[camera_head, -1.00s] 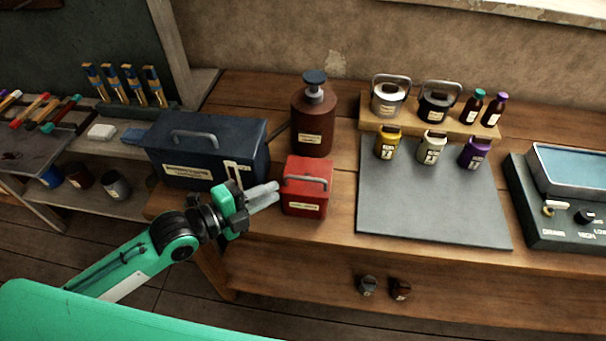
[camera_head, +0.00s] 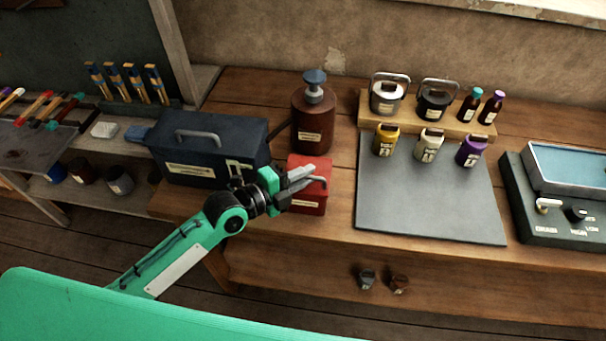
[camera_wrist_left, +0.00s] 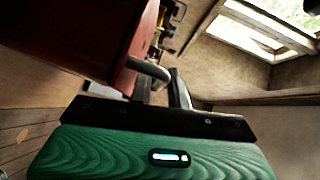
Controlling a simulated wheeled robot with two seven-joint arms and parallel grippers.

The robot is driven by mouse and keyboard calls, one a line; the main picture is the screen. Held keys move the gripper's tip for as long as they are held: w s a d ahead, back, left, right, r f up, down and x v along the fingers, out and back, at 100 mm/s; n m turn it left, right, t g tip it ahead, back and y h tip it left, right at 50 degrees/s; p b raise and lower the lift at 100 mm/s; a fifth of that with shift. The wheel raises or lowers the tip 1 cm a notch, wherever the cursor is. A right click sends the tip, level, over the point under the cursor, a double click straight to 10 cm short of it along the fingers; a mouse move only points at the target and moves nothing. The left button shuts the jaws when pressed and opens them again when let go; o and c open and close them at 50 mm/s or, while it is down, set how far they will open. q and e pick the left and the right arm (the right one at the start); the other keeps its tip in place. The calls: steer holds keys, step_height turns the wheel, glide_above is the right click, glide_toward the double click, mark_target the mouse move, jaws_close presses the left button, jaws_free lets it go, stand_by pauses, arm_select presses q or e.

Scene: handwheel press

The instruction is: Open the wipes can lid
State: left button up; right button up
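The red can (camera_head: 308,203), a box with a pale label and a grey bar handle (camera_head: 317,180) on its lid, stands on the bench and looks closed. I take it to be the wipes can; its label is too small to read. My left gripper (camera_head: 304,180) is at the lid's handle, in front of the can. In the left wrist view the red can (camera_wrist_left: 80,35) fills the upper left, and its handle (camera_wrist_left: 150,68) reaches to the two fingertips (camera_wrist_left: 162,88). The fingers stand apart; I cannot tell whether the bar lies between them. My right gripper is not in view.
A dark blue box (camera_head: 205,150) stands close left of the can, and a brown pump bottle (camera_head: 313,125) behind it. A grey mat (camera_head: 425,205) lies to the right, with small jars at its back edge. A device (camera_head: 560,220) stands far right.

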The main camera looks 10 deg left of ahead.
arm_select(q)
jaws_close()
